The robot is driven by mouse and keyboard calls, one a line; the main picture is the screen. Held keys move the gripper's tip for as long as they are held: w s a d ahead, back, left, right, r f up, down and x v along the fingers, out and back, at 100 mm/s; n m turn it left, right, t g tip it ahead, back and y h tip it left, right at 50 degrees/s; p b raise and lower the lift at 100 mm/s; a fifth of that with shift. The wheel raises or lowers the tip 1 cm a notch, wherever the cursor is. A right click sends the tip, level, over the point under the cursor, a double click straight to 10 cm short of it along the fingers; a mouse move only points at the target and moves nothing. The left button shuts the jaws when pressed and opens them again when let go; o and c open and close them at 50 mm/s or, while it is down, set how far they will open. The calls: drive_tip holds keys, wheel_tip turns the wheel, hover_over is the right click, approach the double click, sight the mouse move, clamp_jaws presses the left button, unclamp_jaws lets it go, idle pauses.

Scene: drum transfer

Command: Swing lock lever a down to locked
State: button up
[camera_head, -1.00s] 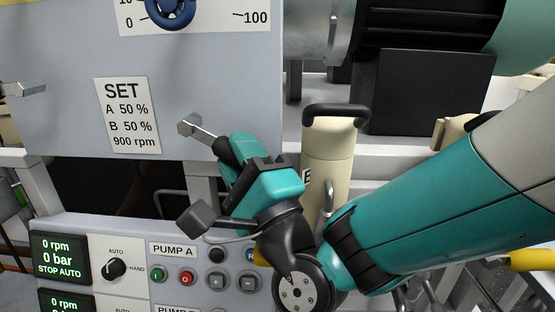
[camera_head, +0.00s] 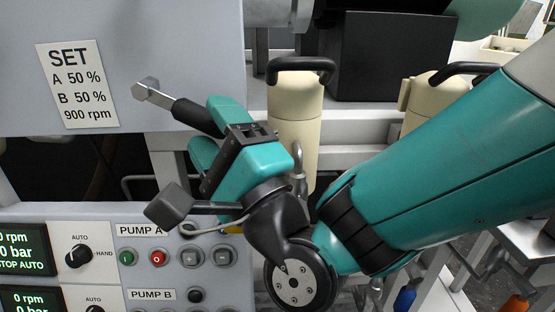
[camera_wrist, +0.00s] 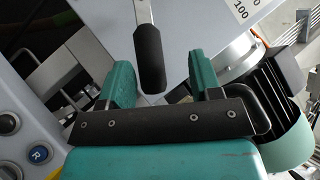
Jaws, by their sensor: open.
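A lever with a silver arm and black grip (camera_head: 195,116) sticks out from the lower edge of the grey panel, slanting down to the right. No letter shows on it, so I cannot tell whether it is lever a. My gripper (camera_head: 212,131) is open at the grip's lower right end, its teal fingers on either side. In the wrist view, the black grip (camera_wrist: 149,62) points into the gap between the fingers of my gripper (camera_wrist: 163,82), with space on both sides. Contact with the fingers is not visible.
A control box with a PUMP A label (camera_head: 140,231) and several buttons lies below my gripper. A cream cylinder (camera_head: 295,120) with a black handle stands close behind it. Another cream cylinder (camera_head: 421,112) stands further right. A SET sheet (camera_head: 77,84) is on the panel.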

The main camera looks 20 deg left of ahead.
drive_tip(key=s+d+b, duration=0.2)
drive_tip(key=s+d, duration=0.3)
drive_tip(key=d, duration=0.2)
drive_tip(key=shift+s+d, duration=0.2)
drive_tip(key=shift+d, duration=0.15)
drive_tip(key=shift+c, duration=0.5)
